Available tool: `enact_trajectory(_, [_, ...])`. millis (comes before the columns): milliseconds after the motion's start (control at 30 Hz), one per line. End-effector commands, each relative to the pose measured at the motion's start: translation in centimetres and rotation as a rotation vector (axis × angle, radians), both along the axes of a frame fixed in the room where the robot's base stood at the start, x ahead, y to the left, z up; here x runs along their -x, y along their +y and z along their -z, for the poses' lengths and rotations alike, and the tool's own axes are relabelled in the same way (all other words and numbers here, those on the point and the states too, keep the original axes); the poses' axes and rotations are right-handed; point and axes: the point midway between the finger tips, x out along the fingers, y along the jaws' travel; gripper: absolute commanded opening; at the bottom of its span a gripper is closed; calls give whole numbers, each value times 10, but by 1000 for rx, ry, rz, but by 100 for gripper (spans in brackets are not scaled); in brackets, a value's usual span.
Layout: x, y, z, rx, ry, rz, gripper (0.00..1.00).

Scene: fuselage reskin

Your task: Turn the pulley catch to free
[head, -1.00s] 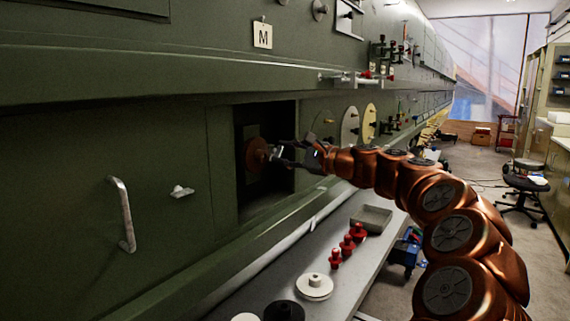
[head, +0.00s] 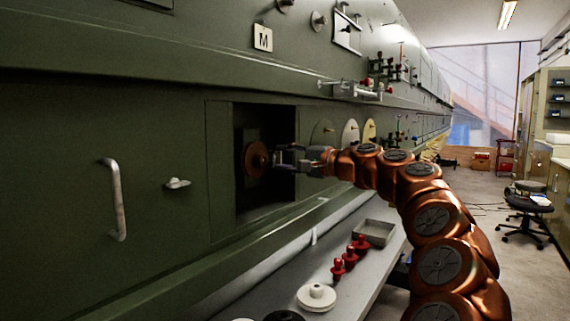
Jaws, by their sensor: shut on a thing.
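A round copper-brown pulley (head: 255,158) sits inside a dark square recess in the green fuselage side. My gripper (head: 276,157) reaches into the recess from the right, its fingertips at the centre of the pulley's face. It is shut on the pulley catch, which is too small and too covered by the fingers to make out. Which way the catch is turned cannot be seen.
A handle (head: 116,199) and a small latch (head: 177,183) stick out of the panel left of the recess. Below, a grey shelf (head: 345,283) holds red knobs (head: 350,258), a white disc (head: 316,297) and a tray (head: 374,232). Discs on posts (head: 350,134) stand right of the recess.

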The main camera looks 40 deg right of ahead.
Motion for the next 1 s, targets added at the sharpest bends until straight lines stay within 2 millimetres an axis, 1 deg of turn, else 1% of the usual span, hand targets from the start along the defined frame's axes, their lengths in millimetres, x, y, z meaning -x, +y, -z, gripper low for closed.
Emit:
enact_trajectory(467, [0,0,1,15,-3,-2,2])
enact_trajectory(500, [0,0,1,15,-3,-2,39])
enact_trajectory(733, [0,0,1,14,-4,-1,62])
enact_trajectory(1000, [0,0,0,14,-4,-1,62])
